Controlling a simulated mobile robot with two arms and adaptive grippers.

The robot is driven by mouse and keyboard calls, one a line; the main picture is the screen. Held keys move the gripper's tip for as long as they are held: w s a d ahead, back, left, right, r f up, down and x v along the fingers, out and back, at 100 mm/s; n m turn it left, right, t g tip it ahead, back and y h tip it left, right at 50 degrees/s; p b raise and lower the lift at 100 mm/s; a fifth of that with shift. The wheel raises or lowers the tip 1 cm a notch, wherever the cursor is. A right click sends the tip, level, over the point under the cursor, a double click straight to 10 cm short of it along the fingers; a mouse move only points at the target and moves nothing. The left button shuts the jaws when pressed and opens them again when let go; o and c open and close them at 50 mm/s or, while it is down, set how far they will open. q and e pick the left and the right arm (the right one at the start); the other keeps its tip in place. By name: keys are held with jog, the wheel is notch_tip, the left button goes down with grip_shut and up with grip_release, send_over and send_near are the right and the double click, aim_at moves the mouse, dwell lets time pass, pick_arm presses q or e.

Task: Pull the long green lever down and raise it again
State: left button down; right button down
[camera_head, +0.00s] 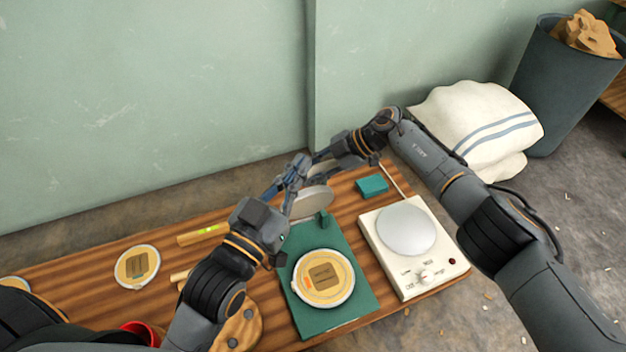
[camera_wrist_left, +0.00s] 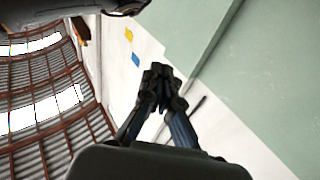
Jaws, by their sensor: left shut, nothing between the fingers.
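A green press base (camera_head: 360,300) lies on the wooden bench, with a round cream drum head (camera_head: 323,278) on it. A pale round plate (camera_head: 313,203) is above the back of the base. A small green part (camera_head: 323,220) shows below the plate. I cannot make out the long green lever; the arms and grippers cover that area. My left gripper (camera_head: 297,168) is shut and empty above the back of the press; its closed fingers also show in the left wrist view (camera_wrist_left: 157,76). My right gripper (camera_head: 318,157) comes in close beside it, its fingers too overlapped to read.
A cream hotplate (camera_head: 405,277) with a silver disc stands right of the press. A green block (camera_head: 372,185) lies behind it. A sack (camera_head: 478,120) and bin (camera_head: 565,85) are beyond.

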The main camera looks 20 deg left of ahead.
jog(key=shift+w+a+r, duration=0.2)
jog(key=shift+w, duration=0.05)
pick_arm(q)
jog(key=r, duration=0.1)
jog(key=r+t, duration=0.1)
jog(key=s+r+t, duration=0.1)
jog(key=shift+d+r+h, duration=0.25)
jog(key=shift+r+h, duration=0.05)
jog(key=shift+h, duration=0.1)
pick_arm(e)
jog(key=shift+w+r, duration=0.1)
jog(key=shift+r, duration=0.05)
jog(key=shift+a, duration=0.1)
jog(key=c, duration=1.3)
grip_release()
jog(key=shift+o, duration=1)
jog(key=shift+a, duration=0.1)
pick_arm(q)
jog(key=shift+w+a, duration=0.15)
jog(key=shift+a, duration=0.05)
pick_arm(e)
jog(key=shift+d, duration=0.3)
pick_arm(q)
jog(key=shift+d, duration=0.1)
pick_arm(e)
jog(key=v, duration=1.1)
jog(key=shift+r, duration=0.2)
